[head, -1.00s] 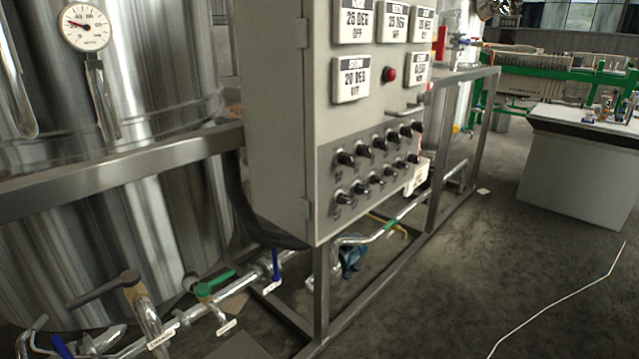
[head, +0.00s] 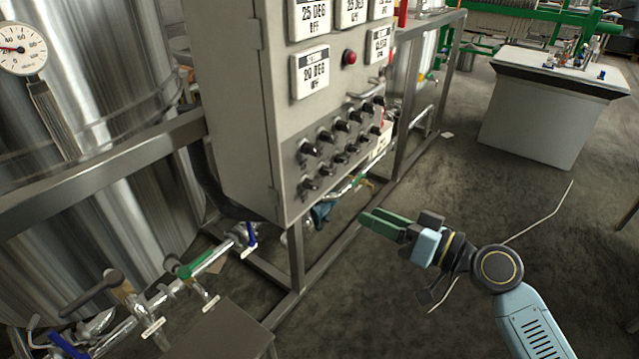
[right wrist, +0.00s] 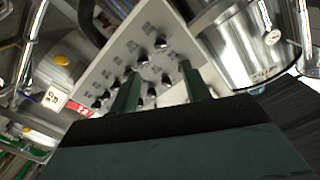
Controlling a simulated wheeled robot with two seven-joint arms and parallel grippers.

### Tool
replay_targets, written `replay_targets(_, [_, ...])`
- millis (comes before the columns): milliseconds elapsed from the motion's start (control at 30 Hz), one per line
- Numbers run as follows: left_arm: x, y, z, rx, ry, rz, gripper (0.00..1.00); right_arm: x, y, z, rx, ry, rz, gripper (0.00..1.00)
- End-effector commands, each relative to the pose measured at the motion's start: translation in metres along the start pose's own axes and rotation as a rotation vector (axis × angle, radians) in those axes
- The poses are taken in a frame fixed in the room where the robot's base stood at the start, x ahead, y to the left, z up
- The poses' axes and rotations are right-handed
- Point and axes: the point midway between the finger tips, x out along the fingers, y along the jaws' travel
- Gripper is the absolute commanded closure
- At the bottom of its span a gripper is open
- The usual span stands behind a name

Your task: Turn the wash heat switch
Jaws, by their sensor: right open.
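A grey control cabinet (head: 237,120) stands left of centre in the head view. Two rows of black rotary switches (head: 341,126) sit on its lower front. Their labels are too small to read, so I cannot tell which is the wash heat switch. My right gripper (head: 372,222), with green fingers, is in front of the cabinet, lower and to the right of the switches, apart from them. It is open and empty. In the right wrist view the switch panel (right wrist: 118,52) appears tilted beyond the two fingers (right wrist: 160,88). My left gripper is not in view.
A large steel tank (head: 90,110) with a dial gauge (head: 22,50) stands at left. Pipes with valve handles (head: 195,264) run low in front of it. A metal frame (head: 297,262) is under the cabinet. A white bench (head: 540,115) stands at back right. Open floor lies between.

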Motion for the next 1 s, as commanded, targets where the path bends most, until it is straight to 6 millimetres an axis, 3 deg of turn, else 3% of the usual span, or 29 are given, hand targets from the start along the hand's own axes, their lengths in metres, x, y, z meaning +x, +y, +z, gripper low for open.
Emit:
replay_targets(167, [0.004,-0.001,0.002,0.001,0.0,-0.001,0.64,0.015,0.001,-0.006,0.007,0.017,-0.004,0.53])
replay_targets(700, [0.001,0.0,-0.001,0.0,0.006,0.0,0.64,0.117,0.0,-0.006,0.008,0.015,-0.004,0.53])
replay_targets(1000, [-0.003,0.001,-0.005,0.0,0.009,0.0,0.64,0.134,0.0,-0.006,0.005,0.013,-0.003,0.53])
